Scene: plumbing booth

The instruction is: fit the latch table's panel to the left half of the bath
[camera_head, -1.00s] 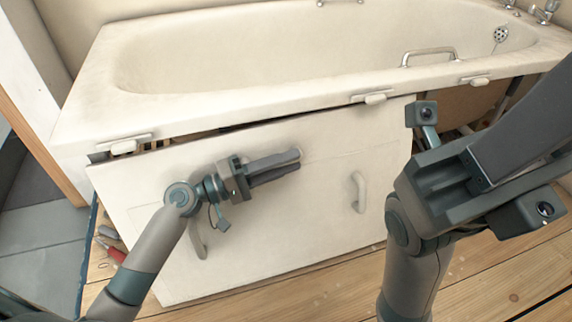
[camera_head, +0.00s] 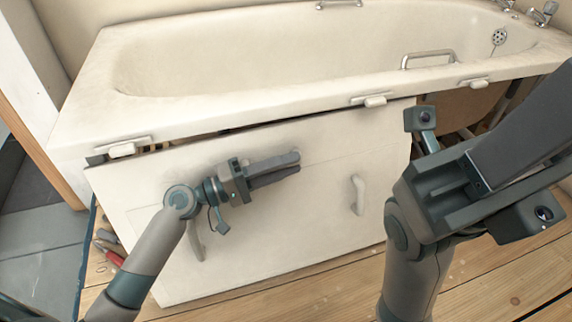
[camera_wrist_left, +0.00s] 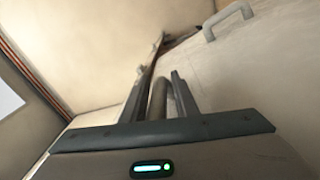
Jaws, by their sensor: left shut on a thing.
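The cream panel (camera_head: 320,225) stands upright against the left half of the bath (camera_head: 75,118), just below its rim. A dark gap shows under the rim, and the panel's top left corner sticks out a little. White latches sit on the rim at the left (camera_head: 122,150), middle (camera_head: 374,100) and right (camera_head: 478,83). The panel's right handle (camera_head: 357,195) is clear; the left handle (camera_head: 197,243) is partly behind my arm. My left gripper (camera_head: 285,165) is in front of the panel, shut on a grey bar (camera_wrist_left: 158,98), apparently its handle. My right gripper (camera_head: 455,190) is nearby; its fingertips are unclear.
The bath's right side is open, with a brown board (camera_head: 462,105) and pipes inside. Red-handled tools (camera_head: 108,250) lie at the left beside the panel. The wooden floor (camera_head: 300,292) in front is clear. A door frame (camera_head: 40,135) stands at far left.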

